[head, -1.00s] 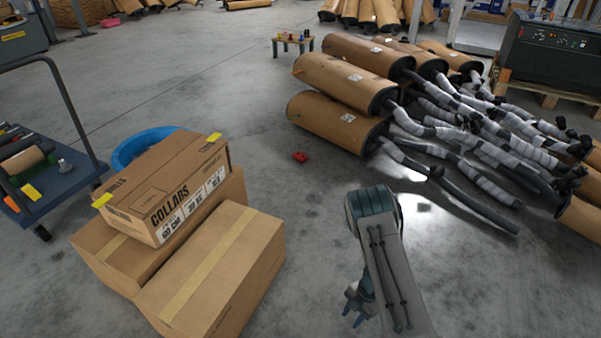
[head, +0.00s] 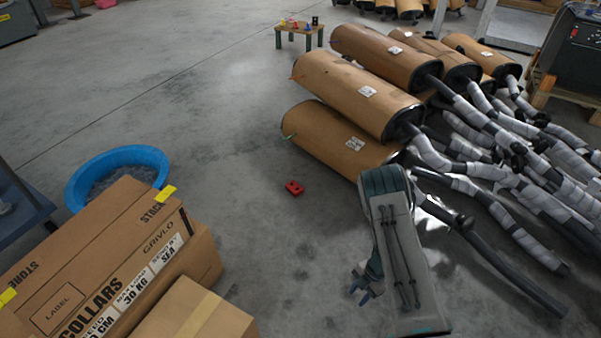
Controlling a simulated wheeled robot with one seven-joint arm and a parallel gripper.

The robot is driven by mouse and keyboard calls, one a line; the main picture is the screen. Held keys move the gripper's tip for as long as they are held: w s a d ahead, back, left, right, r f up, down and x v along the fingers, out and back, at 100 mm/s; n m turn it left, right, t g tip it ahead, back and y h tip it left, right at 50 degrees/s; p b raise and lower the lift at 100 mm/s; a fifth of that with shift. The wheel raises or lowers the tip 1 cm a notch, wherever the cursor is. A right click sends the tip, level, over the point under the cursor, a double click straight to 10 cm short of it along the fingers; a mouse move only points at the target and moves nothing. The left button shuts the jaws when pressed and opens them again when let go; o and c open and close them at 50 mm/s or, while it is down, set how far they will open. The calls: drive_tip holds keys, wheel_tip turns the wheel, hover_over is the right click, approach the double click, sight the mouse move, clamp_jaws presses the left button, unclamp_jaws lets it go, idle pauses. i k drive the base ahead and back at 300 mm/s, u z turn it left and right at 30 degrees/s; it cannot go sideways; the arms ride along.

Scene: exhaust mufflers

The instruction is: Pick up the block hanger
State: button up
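A small red block-shaped piece (head: 294,188), which appears to be the block hanger, lies on the grey concrete floor near the middle of the head view. Small dark spots show on it. It is left of the wrapped muffler pile and apart from it. My gripper (head: 360,294) hangs below my arm at the lower centre right. Its two bluish fingers are spread with nothing between them. It is in front of the red piece and to its right, well apart from it.
Wrapped mufflers (head: 345,92) with long pipes fill the right side. Cardboard boxes (head: 95,265) stand at the lower left, with a blue tub (head: 118,160) behind them. A small low table (head: 299,32) stands at the back. Open floor surrounds the red piece.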

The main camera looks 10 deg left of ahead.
sight(294, 189)
drive_tip(key=i, duration=1.45)
drive_tip(key=u, duration=2)
drive_tip(key=i, duration=1.1)
drive_tip(key=z, duration=1.8)
